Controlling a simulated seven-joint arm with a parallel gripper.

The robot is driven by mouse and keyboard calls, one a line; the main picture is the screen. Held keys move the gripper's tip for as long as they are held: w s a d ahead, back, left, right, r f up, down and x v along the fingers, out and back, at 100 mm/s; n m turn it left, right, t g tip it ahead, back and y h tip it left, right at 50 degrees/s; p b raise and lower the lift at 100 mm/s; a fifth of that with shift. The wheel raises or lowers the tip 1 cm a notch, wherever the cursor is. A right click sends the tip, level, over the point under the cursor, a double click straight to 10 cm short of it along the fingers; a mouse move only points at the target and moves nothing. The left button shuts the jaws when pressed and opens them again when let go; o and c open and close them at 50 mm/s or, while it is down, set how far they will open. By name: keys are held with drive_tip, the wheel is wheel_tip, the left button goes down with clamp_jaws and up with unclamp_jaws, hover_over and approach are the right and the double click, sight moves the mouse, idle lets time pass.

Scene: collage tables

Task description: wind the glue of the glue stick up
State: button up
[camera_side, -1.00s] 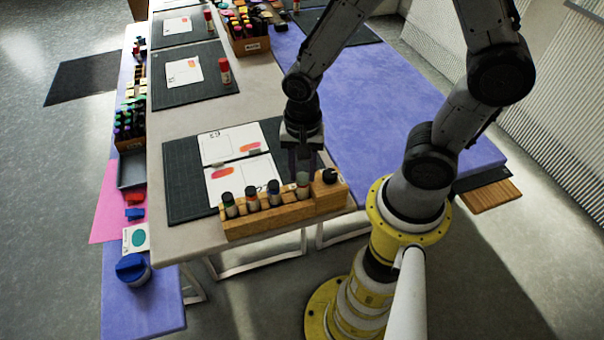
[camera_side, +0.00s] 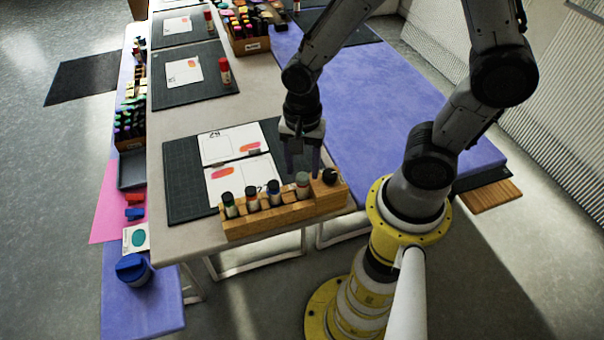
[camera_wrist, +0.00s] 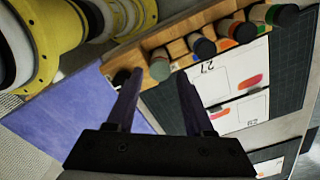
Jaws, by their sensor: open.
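A wooden rack (camera_side: 285,214) at the front of the near table holds several capped tubes. I cannot tell for sure which tube is the glue stick, and no glue is visible on the rack's tubes. My gripper (camera_side: 303,170) points down just above the grey-capped tube.
Dark-capped tubes (camera_side: 252,198) stand left of the grey one, and a black round top (camera_side: 329,176) sits at the rack's right end. Printed cards (camera_side: 240,178) lie on a dark mat (camera_side: 185,180) behind. A red and white stick (camera_side: 225,71) stands on a farther mat.

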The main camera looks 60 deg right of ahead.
drive_tip(key=shift+r, duration=2.3)
drive_tip(key=shift+w+d+r, duration=0.1)
drive_tip(key=shift+r, duration=0.05)
drive_tip(key=s+d+r+n+t, duration=0.1)
drive_tip(key=s+r+n+t, duration=0.1)
drive_tip(key=r+n, duration=0.4)
drive_tip(key=s+d+r+n+t, duration=0.1)
drive_tip(key=s+r+n+t, duration=0.2)
drive_tip(key=r+n, duration=0.4)
drive_tip(key=shift+s+d+r+n+t, duration=0.2)
drive_tip(key=shift+s+n+t, duration=0.1)
drive_tip(key=shift+s+n, duration=0.7)
drive_tip(key=shift+w, duration=0.1)
